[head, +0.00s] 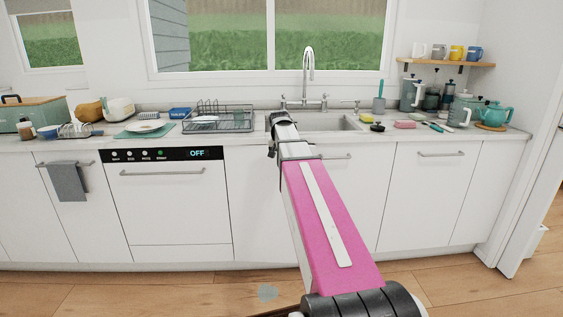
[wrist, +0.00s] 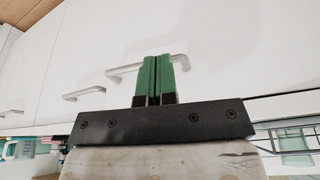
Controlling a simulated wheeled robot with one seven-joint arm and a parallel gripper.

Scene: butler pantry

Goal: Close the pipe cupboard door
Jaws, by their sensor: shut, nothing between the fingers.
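White cupboard doors run under the sink. The right one (head: 345,205) looks flush with the front, with its bar handle (head: 337,156) near the top. The door left of it (head: 252,205) is partly hidden behind my pink arm, and I see no clear gap around it. No pipes show, and I cannot tell for sure which door is the pipe cupboard's. In the wrist view, which looks upside down, my gripper (wrist: 155,58) has its green fingers together and empty. A bar handle (wrist: 121,72) shows just behind them; I cannot tell whether they touch the door.
The dishwasher (head: 165,205) is shut, left of the sink cupboards. The counter above holds a dish rack (head: 218,119), the sink (head: 340,122) and a teal teapot (head: 496,113). A grey towel (head: 68,181) hangs at left. The wooden floor (head: 130,295) in front is mostly clear.

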